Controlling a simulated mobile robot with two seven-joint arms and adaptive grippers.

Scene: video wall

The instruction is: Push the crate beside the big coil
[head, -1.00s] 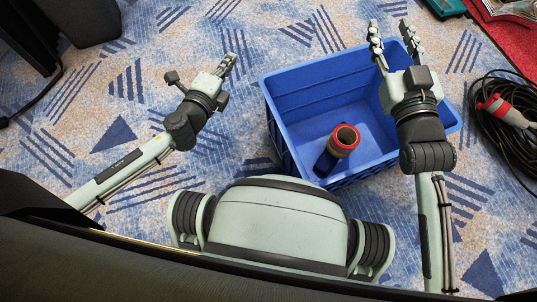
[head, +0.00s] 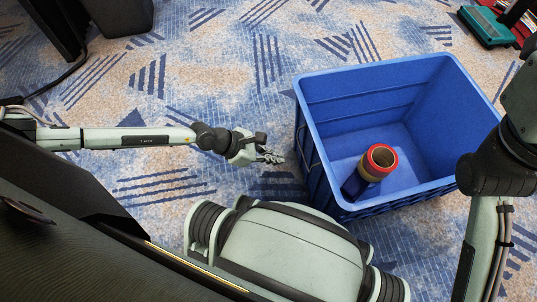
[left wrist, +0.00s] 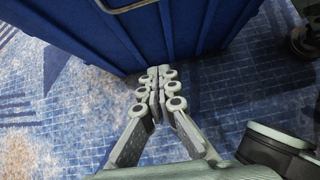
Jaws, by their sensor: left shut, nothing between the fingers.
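The blue crate (head: 330,145) stands on the carpet right of centre in the head view, with a dark tube with a red rim (head: 378,160) inside it. My left gripper (head: 275,157) is shut and empty, low beside the crate's left wall. In the left wrist view, the closed fingers (left wrist: 160,85) point at the crate's ribbed side (left wrist: 190,35), very near it; I cannot tell whether they touch. The big coil is not in view now.
A teal box (head: 490,27) and red items lie at the top right. A dark block (head: 120,15) and a black stand with a cable (head: 60,75) are at the top left. The patterned carpet (head: 220,70) between them and the crate is clear.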

